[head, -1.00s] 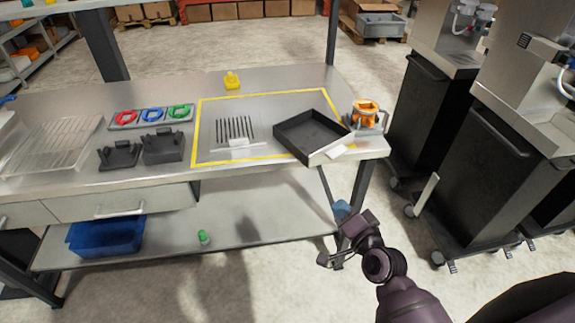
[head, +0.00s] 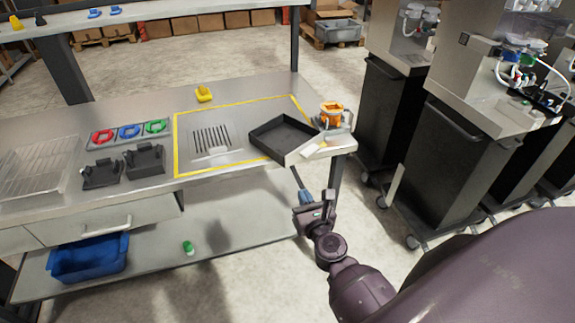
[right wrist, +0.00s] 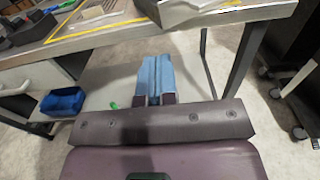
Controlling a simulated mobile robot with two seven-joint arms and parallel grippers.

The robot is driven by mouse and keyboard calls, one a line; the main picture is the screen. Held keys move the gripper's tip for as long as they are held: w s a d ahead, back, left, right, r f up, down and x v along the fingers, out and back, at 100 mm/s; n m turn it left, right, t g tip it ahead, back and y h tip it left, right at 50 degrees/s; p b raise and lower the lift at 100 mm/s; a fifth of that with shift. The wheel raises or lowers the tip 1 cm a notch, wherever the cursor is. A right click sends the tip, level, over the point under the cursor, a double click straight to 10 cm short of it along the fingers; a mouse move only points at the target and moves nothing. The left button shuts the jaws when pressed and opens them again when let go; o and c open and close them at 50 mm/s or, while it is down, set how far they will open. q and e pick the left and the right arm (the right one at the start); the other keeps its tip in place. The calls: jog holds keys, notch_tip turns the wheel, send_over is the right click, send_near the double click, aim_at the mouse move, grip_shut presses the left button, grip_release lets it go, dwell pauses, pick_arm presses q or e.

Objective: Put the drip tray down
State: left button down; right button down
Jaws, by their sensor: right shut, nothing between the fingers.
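In the right wrist view part of the drip tray (right wrist: 195,10) shows at the top. My right gripper (head: 306,196) is below and in front of the table edge, apart from the tray. Its blue fingers (right wrist: 155,78) are shut and empty. My left gripper is not in view.
A slotted grate (head: 213,140) lies inside the yellow outline. An orange-topped part (head: 332,112) stands right of the tray. Black holders (head: 144,160), coloured rings (head: 129,131) and a yellow item (head: 204,94) are on the table. A blue bin (head: 88,260) sits on the lower shelf. Dispenser cabinets stand at right.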

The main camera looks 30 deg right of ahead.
aim_at(286, 160)
jog(key=x, duration=1.3)
jog(key=shift+w+a, duration=0.1)
jog(key=shift+w, duration=0.05)
jog(key=b+x, duration=0.3)
jog(key=x, duration=0.7)
jog(key=shift+w+f+b, duration=0.1)
jog(key=shift+w+b, duration=0.1)
jog(key=shift+b, duration=0.2)
jog(key=shift+w, duration=0.2)
